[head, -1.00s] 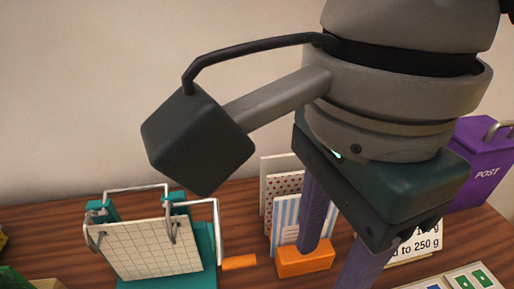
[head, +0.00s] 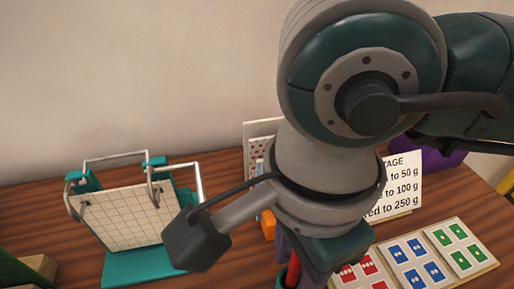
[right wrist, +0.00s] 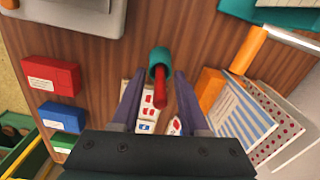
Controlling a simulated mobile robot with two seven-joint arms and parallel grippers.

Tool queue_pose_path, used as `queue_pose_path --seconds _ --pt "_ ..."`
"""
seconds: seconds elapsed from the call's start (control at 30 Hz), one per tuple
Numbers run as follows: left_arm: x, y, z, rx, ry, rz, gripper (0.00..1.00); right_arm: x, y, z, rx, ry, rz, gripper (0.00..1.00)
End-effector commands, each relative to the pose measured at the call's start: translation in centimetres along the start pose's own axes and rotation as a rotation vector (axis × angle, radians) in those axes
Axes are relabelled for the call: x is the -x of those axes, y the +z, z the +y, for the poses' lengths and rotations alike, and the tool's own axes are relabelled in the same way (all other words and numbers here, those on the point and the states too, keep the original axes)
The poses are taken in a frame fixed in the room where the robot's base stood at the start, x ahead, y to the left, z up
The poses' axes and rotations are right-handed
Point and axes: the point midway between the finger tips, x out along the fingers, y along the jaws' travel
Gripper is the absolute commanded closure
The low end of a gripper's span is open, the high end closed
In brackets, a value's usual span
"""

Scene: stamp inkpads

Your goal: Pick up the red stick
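The red stick (right wrist: 160,93) shows in the right wrist view, rising from a teal cup (right wrist: 158,60). A short red piece also shows at the bottom of the head view (head: 293,270), partly hidden by my right gripper. My right gripper (right wrist: 156,82) is open, with its two purple fingers on either side of the stick. Clear gaps show between the stick and both fingers, so it is not gripped. In the head view my right arm covers much of the middle. My left gripper is in neither current view.
A teal frame with a gridded white panel (head: 125,222) stands at left. An orange-based card rack (right wrist: 210,87) is beside the right gripper. Red (right wrist: 50,76) and blue (right wrist: 62,116) boxes lie on the other side.

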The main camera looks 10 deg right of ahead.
Motion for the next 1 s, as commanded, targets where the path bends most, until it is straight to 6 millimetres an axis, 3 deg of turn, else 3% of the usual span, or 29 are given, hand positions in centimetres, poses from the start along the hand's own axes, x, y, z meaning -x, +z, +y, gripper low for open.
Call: queue_pose_path --seconds 0.07,0.37,1.0 --pt "0.0 -0.01 -0.06 -0.002 -0.002 0.0 0.0 0.02 -0.01 -0.01 0.0 0.0 0.0 0.66" --pt "0.01 -0.04 -0.1 -0.003 -0.003 0.001 0.0 0.04 -0.02 -0.02 -0.001 0.0 0.0 1.0" --pt "0.07 -0.15 0.15 0.006 0.005 0.004 0.0 0.25 -0.01 -0.04 -0.001 -0.001 -0.001 1.0"
